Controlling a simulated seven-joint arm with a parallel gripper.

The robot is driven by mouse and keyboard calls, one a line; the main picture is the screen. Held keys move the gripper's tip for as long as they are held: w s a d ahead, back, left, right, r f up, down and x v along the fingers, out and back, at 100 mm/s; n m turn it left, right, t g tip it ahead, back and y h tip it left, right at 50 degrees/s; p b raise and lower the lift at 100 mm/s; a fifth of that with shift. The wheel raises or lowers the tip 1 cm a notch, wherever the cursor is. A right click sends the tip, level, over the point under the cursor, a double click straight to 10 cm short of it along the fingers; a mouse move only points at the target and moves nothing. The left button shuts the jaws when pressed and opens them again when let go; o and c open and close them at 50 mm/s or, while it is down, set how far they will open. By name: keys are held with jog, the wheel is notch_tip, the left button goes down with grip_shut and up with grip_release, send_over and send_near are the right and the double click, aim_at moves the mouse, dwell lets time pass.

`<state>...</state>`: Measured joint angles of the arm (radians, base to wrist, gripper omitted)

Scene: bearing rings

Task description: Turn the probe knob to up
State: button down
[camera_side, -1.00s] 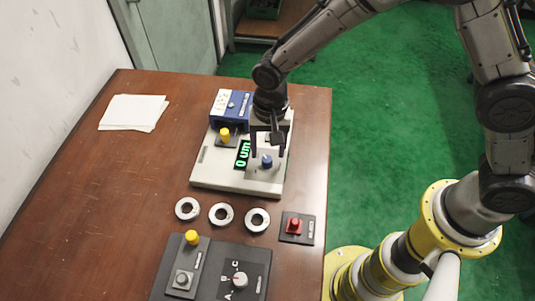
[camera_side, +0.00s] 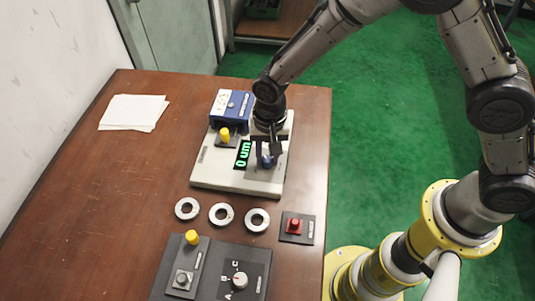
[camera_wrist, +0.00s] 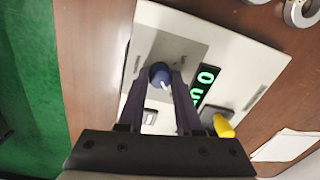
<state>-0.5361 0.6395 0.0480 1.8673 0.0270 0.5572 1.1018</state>
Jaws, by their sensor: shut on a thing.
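The blue probe knob (camera_side: 266,161) stands on a grey plate at the right of the white gauge base (camera_side: 222,181). In the wrist view the knob (camera_wrist: 159,74) shows a white pointer mark on its top. My gripper (camera_side: 264,158) is over the knob, and its two fingers (camera_wrist: 160,80) are shut on the knob's sides. The green display (camera_side: 243,154) reads "0 um"; it also shows in the wrist view (camera_wrist: 203,88). Part of the knob is hidden behind the fingers in the side view.
Three metal rings (camera_side: 221,214) lie in front, beside a red button (camera_side: 294,226) and a dark control panel (camera_side: 248,267).

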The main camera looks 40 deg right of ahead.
jog(key=shift+n, duration=0.3)
jog(key=n, duration=0.3)
jog(key=shift+n, duration=0.4)
jog(key=n, duration=0.4)
jog(key=shift+w+n, duration=0.1)
jog(key=shift+n, duration=0.2)
jog(key=n, duration=0.4)
jog(key=shift+r+n+g, duration=0.1)
jog(key=shift+n+g, duration=0.2)
jog(key=shift+n, duration=2.2)
jog(key=shift+a, duration=0.1)
jog(key=c, duration=0.6)
grip_release()
